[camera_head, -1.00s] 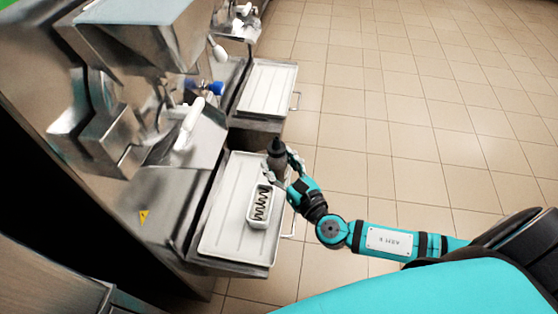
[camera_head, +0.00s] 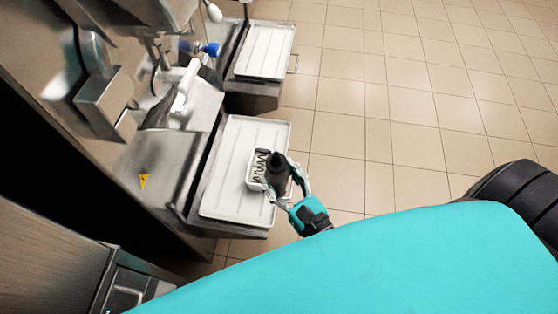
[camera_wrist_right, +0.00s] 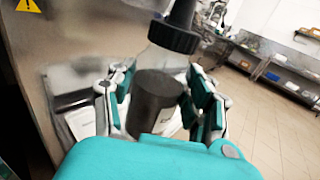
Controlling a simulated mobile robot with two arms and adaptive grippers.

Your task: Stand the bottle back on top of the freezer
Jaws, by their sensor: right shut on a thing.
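A dark bottle (camera_head: 277,170) with a black nozzle cap is held by my right gripper (camera_head: 286,186) above the near white tray, at that tray's right side. In the right wrist view the bottle (camera_wrist_right: 157,100) stands nearly upright, slightly tilted, between the two fingers of the right gripper (camera_wrist_right: 160,105); its upper part is clear and its lower part dark. The freezer (camera_head: 160,185) is the steel machine at the left, with a yellow warning sticker on its front. Its top is not clearly in view. My left gripper is out of view.
The near white tray (camera_head: 228,200) sticks out from the freezer and carries a small white container (camera_head: 254,178) with a dark wavy pattern, close beside the bottle. A second white tray (camera_head: 268,50) lies farther back. The tiled floor (camera_head: 420,110) at the right is clear.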

